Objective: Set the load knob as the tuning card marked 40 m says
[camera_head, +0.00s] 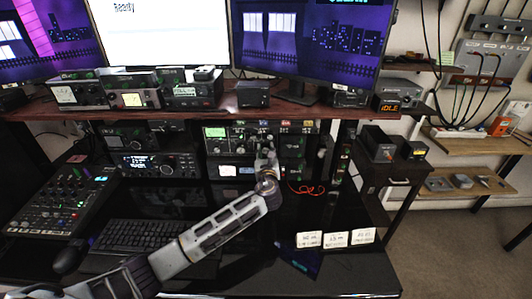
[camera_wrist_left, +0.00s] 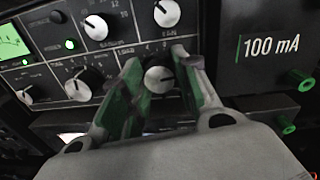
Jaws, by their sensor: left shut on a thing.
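The tuner panel (camera_wrist_left: 60,60) fills the left wrist view, with several pale knobs with white pointers on it. My left gripper (camera_head: 266,160) reaches the radio gear under the shelf; its fingers (camera_wrist_left: 158,84) are shut on the lower right knob (camera_wrist_left: 159,79), which sits between them. My right gripper is not in view.
Another knob (camera_wrist_left: 167,13) sits just above the held one, and one (camera_wrist_left: 78,88) to its left. A panel marked 100 mA (camera_wrist_left: 270,47) with green terminals is at the right. A keyboard (camera_head: 135,235) and mixer (camera_head: 60,203) lie at the left of the desk.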

